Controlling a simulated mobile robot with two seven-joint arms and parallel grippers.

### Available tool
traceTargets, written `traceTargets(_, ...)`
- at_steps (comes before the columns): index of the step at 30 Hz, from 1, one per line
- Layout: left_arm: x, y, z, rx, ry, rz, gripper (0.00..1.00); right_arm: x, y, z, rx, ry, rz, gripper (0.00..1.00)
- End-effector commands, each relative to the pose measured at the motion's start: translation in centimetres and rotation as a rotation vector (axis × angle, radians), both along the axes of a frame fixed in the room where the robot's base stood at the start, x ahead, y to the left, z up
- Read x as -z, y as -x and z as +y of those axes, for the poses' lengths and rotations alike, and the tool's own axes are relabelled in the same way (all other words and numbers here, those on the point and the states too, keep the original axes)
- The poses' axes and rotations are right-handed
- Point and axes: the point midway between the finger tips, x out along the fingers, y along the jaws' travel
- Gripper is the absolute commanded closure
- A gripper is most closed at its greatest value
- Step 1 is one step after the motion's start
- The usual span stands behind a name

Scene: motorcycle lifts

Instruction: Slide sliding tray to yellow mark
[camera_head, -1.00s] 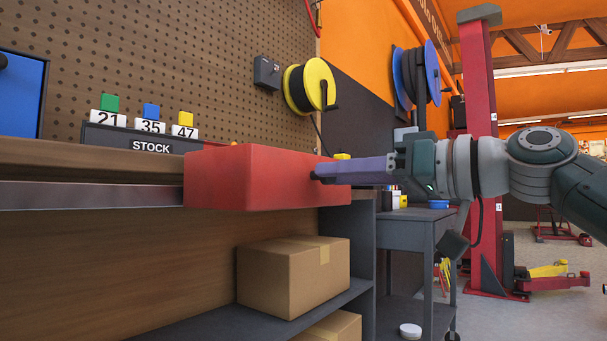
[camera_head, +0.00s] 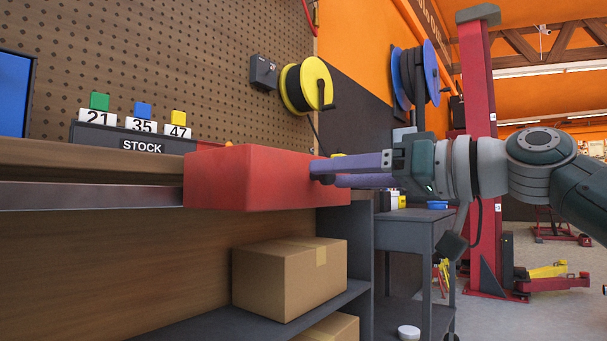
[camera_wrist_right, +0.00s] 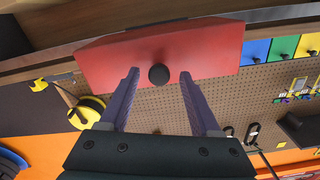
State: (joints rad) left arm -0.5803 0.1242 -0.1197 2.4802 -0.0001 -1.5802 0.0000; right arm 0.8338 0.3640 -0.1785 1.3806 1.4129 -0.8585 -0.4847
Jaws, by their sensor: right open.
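The sliding tray (camera_head: 245,180), a red box, sits at the end of a metal rail (camera_head: 90,196) along the bench edge. Its front has a dark round knob (camera_wrist_right: 158,74) in the right wrist view. My right gripper (camera_head: 318,172) is open at the tray's right end. In the wrist view its two purple fingers (camera_wrist_right: 159,77) stand on either side of the knob, with a gap on each side. A yellow block (camera_head: 178,117) stands above the number 47, beside blue 35 and green 21, on the STOCK holder behind the rail. My left gripper is not in view.
A cardboard box (camera_head: 290,279) sits on the shelf below the bench. A grey cart (camera_head: 415,232) stands to the right, behind my right arm. A yellow reel (camera_head: 307,86) hangs on the pegboard.

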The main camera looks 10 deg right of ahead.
Motion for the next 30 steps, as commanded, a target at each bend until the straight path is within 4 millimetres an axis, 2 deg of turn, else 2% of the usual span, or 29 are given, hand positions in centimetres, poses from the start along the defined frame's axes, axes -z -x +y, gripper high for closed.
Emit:
traceTargets(8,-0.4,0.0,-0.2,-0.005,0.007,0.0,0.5,-0.1,0.6,-0.8,0.002,0.0,0.0,0.36)
traceTargets(21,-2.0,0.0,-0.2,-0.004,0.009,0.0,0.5,0.0,6.3,-6.3,0.001,0.002,0.002,0.36)
traceTargets(30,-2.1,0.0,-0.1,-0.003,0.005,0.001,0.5,0.0,7.1,-7.0,0.0,0.0,0.0,0.36)
